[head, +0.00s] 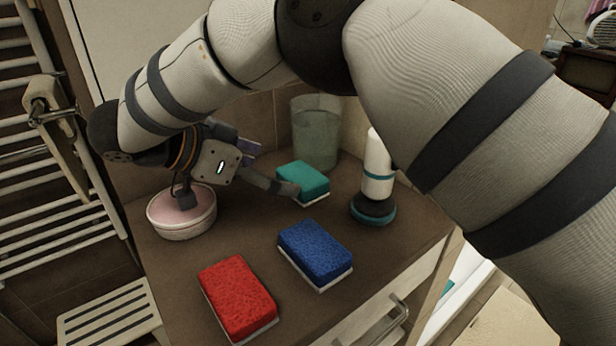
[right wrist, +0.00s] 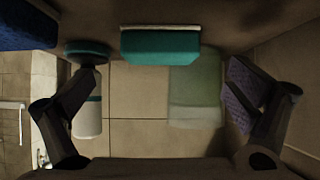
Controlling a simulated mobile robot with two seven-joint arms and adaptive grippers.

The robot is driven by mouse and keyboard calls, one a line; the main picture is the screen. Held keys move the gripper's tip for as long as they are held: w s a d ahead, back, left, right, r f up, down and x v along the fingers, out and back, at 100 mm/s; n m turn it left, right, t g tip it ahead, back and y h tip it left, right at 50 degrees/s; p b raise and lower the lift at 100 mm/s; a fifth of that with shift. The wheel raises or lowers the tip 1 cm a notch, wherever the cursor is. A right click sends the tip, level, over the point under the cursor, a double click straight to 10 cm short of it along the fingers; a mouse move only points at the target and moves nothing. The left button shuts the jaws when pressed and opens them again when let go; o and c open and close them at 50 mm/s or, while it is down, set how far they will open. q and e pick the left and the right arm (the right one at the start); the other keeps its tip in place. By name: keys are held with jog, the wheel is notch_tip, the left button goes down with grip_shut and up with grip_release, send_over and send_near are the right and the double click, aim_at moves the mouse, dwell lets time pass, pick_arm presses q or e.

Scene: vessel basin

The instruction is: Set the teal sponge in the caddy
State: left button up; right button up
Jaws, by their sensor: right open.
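The teal sponge (head: 303,180), with a pale underside, lies on the brown counter near its back. In the right wrist view the teal sponge (right wrist: 160,46) shows between my open fingers, towards the upper edge. My right gripper (head: 266,168) is open and empty, just left of the sponge, with one finger close to its near left side; I cannot tell whether they touch. The fingers also show in the right wrist view (right wrist: 168,92). I cannot tell for sure which thing is the caddy. A round pale dish with a pink top (head: 181,212) stands under my right wrist. My left gripper is out of view.
A blue sponge (head: 315,252) and a red sponge (head: 238,297) lie in front on the counter. A translucent green vessel (head: 315,130) stands behind the teal sponge, a white bottle (head: 377,165) to its right. A purple thing (right wrist: 240,95) is partly hidden behind one finger.

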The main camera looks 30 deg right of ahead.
aim_at(299, 175)
jog(key=x, duration=0.7)
jog(key=shift+d+r+p, duration=0.25)
jog(key=shift+d+p, duration=0.1)
jog(key=c, duration=1)
notch_tip(299, 175, up, 18)
